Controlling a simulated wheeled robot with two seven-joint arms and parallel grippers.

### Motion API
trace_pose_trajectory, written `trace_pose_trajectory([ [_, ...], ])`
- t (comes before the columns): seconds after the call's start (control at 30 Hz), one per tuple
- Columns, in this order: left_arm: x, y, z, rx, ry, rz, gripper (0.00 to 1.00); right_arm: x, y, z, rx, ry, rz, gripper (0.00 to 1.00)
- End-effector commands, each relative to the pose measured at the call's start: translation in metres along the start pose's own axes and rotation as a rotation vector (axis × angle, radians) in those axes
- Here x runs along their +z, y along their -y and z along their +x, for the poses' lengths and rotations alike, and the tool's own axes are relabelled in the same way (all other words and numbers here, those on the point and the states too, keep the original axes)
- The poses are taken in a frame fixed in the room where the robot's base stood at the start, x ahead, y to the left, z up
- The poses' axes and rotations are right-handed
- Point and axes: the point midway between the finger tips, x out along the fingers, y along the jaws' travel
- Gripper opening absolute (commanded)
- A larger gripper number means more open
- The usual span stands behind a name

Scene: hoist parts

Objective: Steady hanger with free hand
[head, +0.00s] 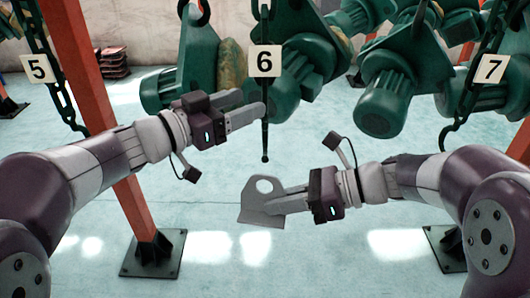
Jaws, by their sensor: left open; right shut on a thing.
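The hanger marked 6 is a thin dark rod (265,138) that hangs straight down in the middle of the head view, with a white number tag (265,61) near its top. Its lower end is bare. My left gripper (251,103) is open, with its fingertips close to the rod just below the tag; I cannot tell whether they touch it. My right gripper (286,200) is shut on a grey metal plate with a round hole (262,214), held below and apart from the rod's lower end.
Green hoist parts (385,105) hang behind the rod. Chain hangers tagged 5 (38,69) and 7 (491,69) hang at either side. An orange post (85,60) on a black base plate (152,256) stands at left. The floor below is clear.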

Motion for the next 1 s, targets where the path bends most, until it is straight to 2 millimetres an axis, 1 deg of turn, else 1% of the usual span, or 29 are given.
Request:
trace_pose_trajectory([
  [0.5,0.0,-0.001,0.025,0.002,0.0,0.001,0.6,0.001,0.0,0.0,0.0,0.002,-0.001,0.0],
  [1.0,0.0,0.0,0.031,0.0,0.0,0.0,0.6,0.001,0.0,0.0,0.0,0.002,-0.001,0.0],
])
